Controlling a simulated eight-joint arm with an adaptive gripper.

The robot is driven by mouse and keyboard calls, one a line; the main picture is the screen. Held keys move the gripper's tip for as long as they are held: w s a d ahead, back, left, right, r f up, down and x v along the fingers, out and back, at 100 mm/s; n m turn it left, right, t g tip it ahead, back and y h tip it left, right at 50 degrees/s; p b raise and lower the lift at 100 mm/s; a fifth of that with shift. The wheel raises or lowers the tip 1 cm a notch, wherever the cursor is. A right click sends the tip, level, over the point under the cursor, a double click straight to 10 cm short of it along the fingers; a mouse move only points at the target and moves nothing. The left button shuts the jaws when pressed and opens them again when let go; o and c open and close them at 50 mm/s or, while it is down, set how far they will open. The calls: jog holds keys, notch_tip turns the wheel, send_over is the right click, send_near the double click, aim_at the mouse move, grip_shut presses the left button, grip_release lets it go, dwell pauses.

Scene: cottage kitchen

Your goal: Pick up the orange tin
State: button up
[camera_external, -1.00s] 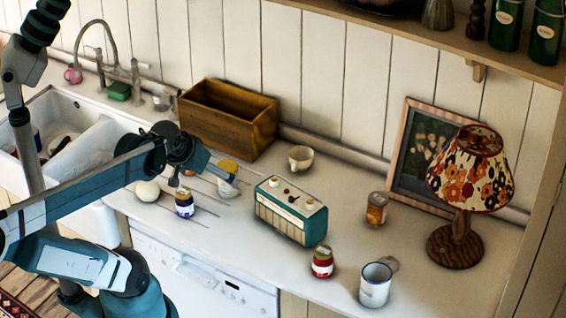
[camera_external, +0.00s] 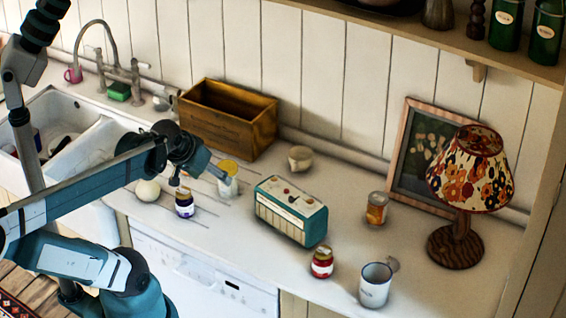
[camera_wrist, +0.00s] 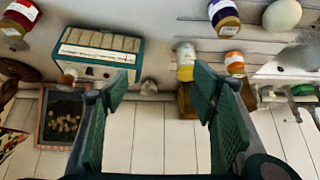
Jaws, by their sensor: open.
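The orange tin (camera_external: 376,208), a metal can with an orange label, stands upright on the worktop to the right of the teal radio, in front of the picture frame. In the wrist view it appears small (camera_wrist: 67,78), partly hidden by the radio, at the lower left. My gripper (camera_external: 198,174) is above the left part of the worktop, well to the left of the tin. In the wrist view my gripper (camera_wrist: 160,82) has its fingers wide apart with nothing between them.
The teal radio (camera_external: 290,212) stands between my gripper and the tin. Around are a red-labelled jar (camera_external: 322,262), a white mug (camera_external: 375,285), a lamp (camera_external: 457,247), a picture frame (camera_external: 412,150), a yellow container (camera_wrist: 186,62), an orange-labelled jar (camera_wrist: 235,62) and a wooden box (camera_external: 222,120).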

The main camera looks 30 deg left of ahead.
jog(key=w, duration=0.1)
jog(key=m+g+h+p, duration=0.4)
jog(key=m+p, duration=0.6)
jog(key=m, duration=0.1)
send_over(376, 198)
jog(key=s+a, duration=0.1)
jog(key=a, duration=0.1)
notch_tip(376, 198, down, 10)
jog(key=shift+s+a+r, duration=0.1)
jog(key=shift+a, duration=0.05)
jog(key=shift+d+f+m+g, duration=0.3)
jog(key=shift+x, duration=1.3)
